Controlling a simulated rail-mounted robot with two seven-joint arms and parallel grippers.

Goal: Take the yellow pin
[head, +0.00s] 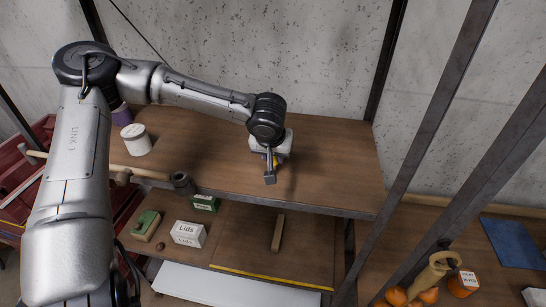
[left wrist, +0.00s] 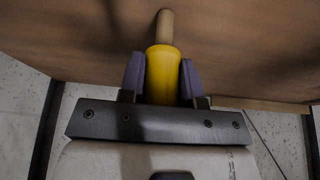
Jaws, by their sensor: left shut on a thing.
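The yellow pin (left wrist: 162,72) is between the two dark fingers of my left gripper (left wrist: 162,78) in the left wrist view. It has a yellow body and a bare wooden end pointing toward the brown shelf board. Whether that end touches the board I cannot tell. In the head view my left gripper (head: 270,168) is low over the upper wooden shelf (head: 330,160), near its front edge. Only a small bit of the yellow pin (head: 275,161) shows there, the rest hidden by the gripper. My right gripper is not in view.
A white tub (head: 136,140) stands on the upper shelf at left, near a long wooden handle (head: 145,172). A dark cup-like thing (head: 183,183) is at the front edge. The lower shelf holds a "Lids" box (head: 188,234) and a wooden bar (head: 278,232). Metal posts rise at right.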

